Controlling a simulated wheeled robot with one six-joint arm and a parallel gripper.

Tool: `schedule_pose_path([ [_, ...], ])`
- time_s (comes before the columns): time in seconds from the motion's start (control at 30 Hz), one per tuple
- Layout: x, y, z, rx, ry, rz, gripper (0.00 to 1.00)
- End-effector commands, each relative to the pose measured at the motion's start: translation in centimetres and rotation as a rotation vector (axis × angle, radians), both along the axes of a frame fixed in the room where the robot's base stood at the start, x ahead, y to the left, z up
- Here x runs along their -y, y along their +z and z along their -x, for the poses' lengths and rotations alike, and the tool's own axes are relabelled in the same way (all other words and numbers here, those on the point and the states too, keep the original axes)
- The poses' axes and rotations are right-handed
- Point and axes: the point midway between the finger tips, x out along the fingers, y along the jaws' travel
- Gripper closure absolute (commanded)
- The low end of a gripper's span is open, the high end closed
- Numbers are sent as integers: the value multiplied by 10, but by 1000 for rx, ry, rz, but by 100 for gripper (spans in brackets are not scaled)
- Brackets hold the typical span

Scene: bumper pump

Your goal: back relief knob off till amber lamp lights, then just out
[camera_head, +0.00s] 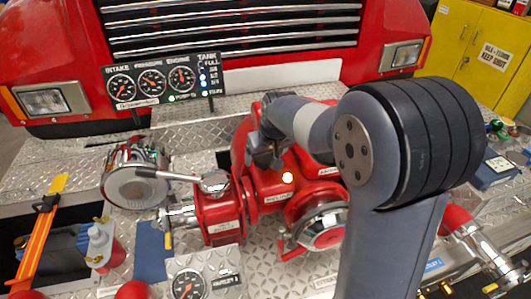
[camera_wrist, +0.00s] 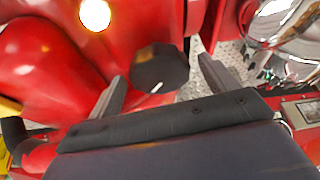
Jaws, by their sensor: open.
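The relief knob is a black round knob (camera_wrist: 158,66) with a white pointer mark, on the red pump body in the wrist view. My gripper (camera_wrist: 162,72) is open, with one finger on each side of the knob. Gaps show between the knob and both fingers, so they look apart from it. In the head view my gripper (camera_head: 264,158) is over the red pump, and it hides the knob.
The gauge panel (camera_head: 163,82) stands behind, by the red truck front. A chrome valve with a lever (camera_head: 180,175) is left of my gripper. A round chrome cap (camera_head: 322,228) sits below the lamp.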

Motion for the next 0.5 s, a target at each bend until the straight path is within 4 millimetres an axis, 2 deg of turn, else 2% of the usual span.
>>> schedule_pose_path([
  [0.33, -1, -4, -1, 1, 0, 0, 19],
  [0.5, 0, -4, -1, 1, 0, 0, 33],
])
